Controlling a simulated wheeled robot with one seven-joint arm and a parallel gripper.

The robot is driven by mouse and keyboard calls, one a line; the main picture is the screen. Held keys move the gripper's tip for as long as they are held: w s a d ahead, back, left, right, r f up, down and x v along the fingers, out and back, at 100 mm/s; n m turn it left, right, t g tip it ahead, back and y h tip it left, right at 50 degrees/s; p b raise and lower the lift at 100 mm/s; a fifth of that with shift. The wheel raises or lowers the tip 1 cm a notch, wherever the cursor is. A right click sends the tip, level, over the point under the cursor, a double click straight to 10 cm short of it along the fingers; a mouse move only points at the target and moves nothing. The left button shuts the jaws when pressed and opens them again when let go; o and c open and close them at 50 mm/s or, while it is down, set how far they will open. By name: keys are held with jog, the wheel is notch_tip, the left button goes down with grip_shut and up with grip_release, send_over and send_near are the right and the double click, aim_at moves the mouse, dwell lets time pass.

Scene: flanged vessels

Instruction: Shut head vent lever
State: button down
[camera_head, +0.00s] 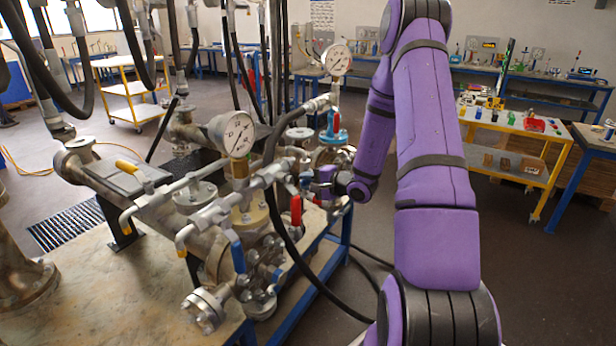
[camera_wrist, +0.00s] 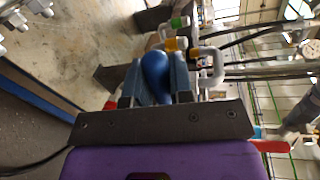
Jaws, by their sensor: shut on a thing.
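A blue lever (camera_wrist: 155,68) with a rounded grip sits between the two fingers of my gripper (camera_wrist: 155,82) in the wrist view. The fingers are shut on it, one on each side. In the head view my gripper (camera_head: 325,178) reaches in from the right among the pipe fittings, just right of a red lever (camera_head: 296,209). The held lever is mostly hidden there by my gripper and the fittings. No label shows which valve it belongs to. Another blue lever (camera_head: 237,256) hangs lower on the nearer fittings, apart from my gripper.
A near pressure gauge (camera_head: 238,135) and a farther gauge (camera_head: 337,60) rise beside the piping. A black hose (camera_head: 274,185) loops down just left of my gripper. A yellow lever (camera_head: 133,170) is at the left. A yellow-framed cart (camera_head: 548,150) stands at the right, beyond open floor.

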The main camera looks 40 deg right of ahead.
jog(key=shift+f+n+h, duration=0.3)
jog(key=shift+f+n, duration=0.3)
jog(key=shift+n, duration=0.1)
jog(key=c, duration=1)
grip_release()
jog(key=shift+s, duration=0.1)
jog(key=v, duration=1)
jog(key=shift+s, duration=0.35)
jog(key=shift+d, duration=0.1)
